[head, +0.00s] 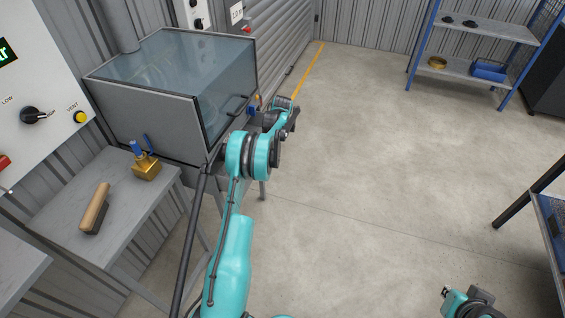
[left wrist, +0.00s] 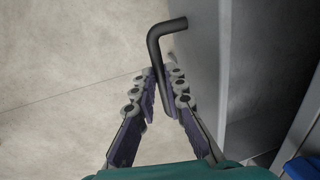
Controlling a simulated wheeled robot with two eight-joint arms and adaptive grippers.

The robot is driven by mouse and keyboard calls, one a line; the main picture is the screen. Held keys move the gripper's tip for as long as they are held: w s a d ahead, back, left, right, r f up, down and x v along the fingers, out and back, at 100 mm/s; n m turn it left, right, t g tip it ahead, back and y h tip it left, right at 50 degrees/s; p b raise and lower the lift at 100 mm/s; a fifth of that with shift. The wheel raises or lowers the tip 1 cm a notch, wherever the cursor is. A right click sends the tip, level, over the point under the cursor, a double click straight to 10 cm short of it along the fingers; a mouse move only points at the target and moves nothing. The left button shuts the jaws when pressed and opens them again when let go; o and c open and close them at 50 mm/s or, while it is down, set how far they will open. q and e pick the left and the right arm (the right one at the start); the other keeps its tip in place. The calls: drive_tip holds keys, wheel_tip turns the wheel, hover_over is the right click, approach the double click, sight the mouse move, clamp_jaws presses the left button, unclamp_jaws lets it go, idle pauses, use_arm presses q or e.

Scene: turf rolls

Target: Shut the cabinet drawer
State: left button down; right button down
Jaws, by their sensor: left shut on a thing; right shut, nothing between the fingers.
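A grey cabinet with glass panels (head: 170,62) stands at the left in the head view, a black handle (head: 238,105) on its front. My left arm reaches up to it, and my left gripper, partly hidden by the wrist, is beside this front. In the left wrist view my left gripper (left wrist: 165,108) is shut on a bent black handle (left wrist: 154,45). The handle stands out from a grey panel (left wrist: 205,75) on the right. I cannot make out a drawer gap. My right gripper (head: 447,293) is small at the bottom right of the head view, shut and empty, away from the cabinet.
A blue-framed shelf (head: 478,30) stands at the back right. The concrete floor (head: 370,150) between is clear.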

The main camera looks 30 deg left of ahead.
use_arm(q)
drive_tip(key=a, duration=0.2)
drive_tip(key=s+a, duration=0.1)
drive_tip(key=a, duration=0.2)
drive_tip(key=s+a, duration=0.1)
drive_tip(key=a, duration=0.2)
drive_tip(key=shift+s+a, duration=0.1)
drive_tip(key=shift+a, duration=0.5)
drive_tip(key=c, duration=1.8)
unclamp_jaws()
drive_tip(key=shift+o, duration=1.1)
drive_tip(key=shift+a, duration=0.15)
drive_tip(key=shift+d, duration=0.2)
